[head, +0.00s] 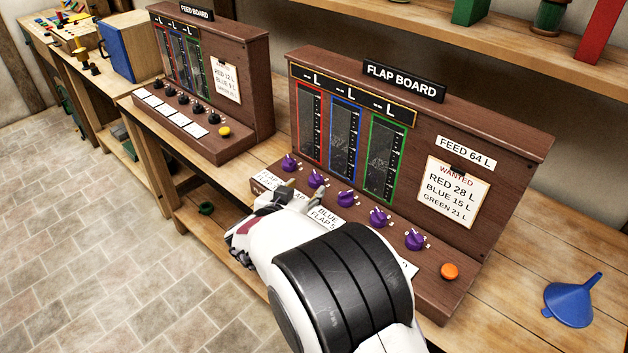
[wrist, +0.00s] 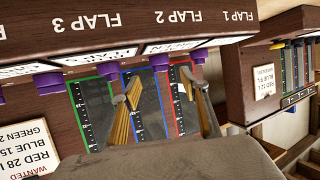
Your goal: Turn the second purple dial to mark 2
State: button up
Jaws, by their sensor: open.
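The flap board (head: 520,165) is a brown panel with a row of purple dials on its sloped front. The second purple dial (head: 316,178) is second from the left in the head view, between the first dial (head: 289,162) and the third (head: 346,198). Its setting is too small to read. My gripper (head: 288,191) is open and empty, close in front of the board's left end. In the wrist view, which is upside down, the second dial (wrist: 160,62) lies just beyond the gap between my fingertips (wrist: 160,83). I see no clear contact.
An orange button (head: 450,271) sits at the dial row's right end. A pinned note (head: 455,192) reads red 28, blue 15, green 21 L. A blue funnel (head: 572,302) stands on the bench at right. The feed board (head: 255,90) stands at left.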

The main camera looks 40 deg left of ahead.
aim_at(315, 180)
dwell(0.3)
jog(key=shift+x, duration=3.9)
jog(key=c, duration=1.1)
